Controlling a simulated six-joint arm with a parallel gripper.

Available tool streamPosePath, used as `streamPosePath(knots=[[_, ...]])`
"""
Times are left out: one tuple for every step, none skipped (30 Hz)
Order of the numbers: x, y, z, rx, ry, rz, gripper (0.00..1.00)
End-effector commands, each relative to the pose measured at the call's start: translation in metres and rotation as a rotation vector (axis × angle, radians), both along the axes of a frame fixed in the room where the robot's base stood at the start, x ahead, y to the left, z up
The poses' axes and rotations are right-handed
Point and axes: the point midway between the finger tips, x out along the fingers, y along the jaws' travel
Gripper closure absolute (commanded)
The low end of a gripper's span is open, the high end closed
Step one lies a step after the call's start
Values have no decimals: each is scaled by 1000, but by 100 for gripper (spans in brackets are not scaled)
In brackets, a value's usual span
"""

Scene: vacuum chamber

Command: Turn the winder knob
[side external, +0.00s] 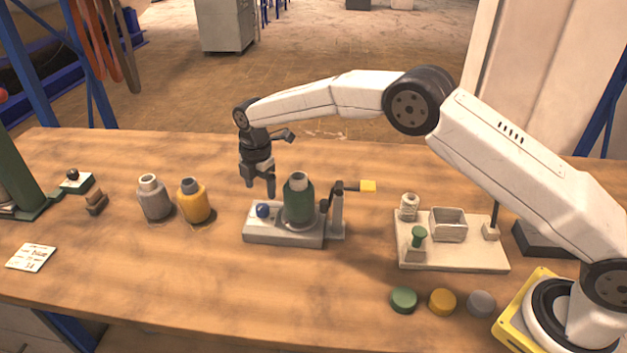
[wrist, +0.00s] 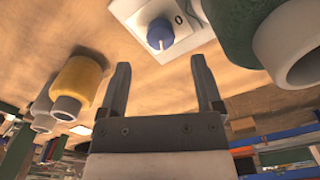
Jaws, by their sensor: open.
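The winder (side external: 285,238) is a grey base on the wooden table. A blue knob (side external: 263,211) sits at its left end, and a green bobbin-like bottle (side external: 299,200) stands upright beside it. A crank with a yellow handle (side external: 368,186) is at its right end. In the wrist view the blue knob (wrist: 160,34) has a pale pointer line and sits on a white plate with a "0" mark (wrist: 179,19). My gripper (side external: 259,190) is open and empty, pointing down above the knob, apart from it. In the wrist view its two fingers (wrist: 160,66) are spread, with the knob beyond them.
A grey bottle (side external: 154,199) and a yellow bottle (side external: 194,202) stand left of the winder. A pale tray (side external: 455,257) with small parts is to the right. Green, yellow and grey caps (side external: 442,301) lie in front of it. The table's front left is mostly clear.

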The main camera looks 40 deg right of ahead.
Motion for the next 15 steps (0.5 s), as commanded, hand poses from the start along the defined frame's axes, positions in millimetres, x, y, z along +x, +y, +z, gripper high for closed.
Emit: streamPosePath(knots=[[0, 0, -6, -1, 2, 0, 16], [0, 0, -9, -1, 3, 0, 16], [-1, 0, -13, -1, 3, 0, 16], [-1, 0, -17, -1, 3, 0, 16], [-1, 0, -20, -1, 3, 0, 16], [-1, 0, -26, -1, 3, 0, 16], [-1, 0, -29, -1, 3, 0, 16], [-1, 0, -33, -1, 3, 0, 16], [-1, 0, -38, -1, 3, 0, 16], [-1, 0, -42, -1, 3, 0, 16], [-1, 0, -45, -1, 3, 0, 16], [-1, 0, -50, -1, 2, 0, 16], [-1, 0, -53, -1, 2, 0, 16], [-1, 0, -56, -1, 3, 0, 16], [-1, 0, -59, -1, 3, 0, 16]])
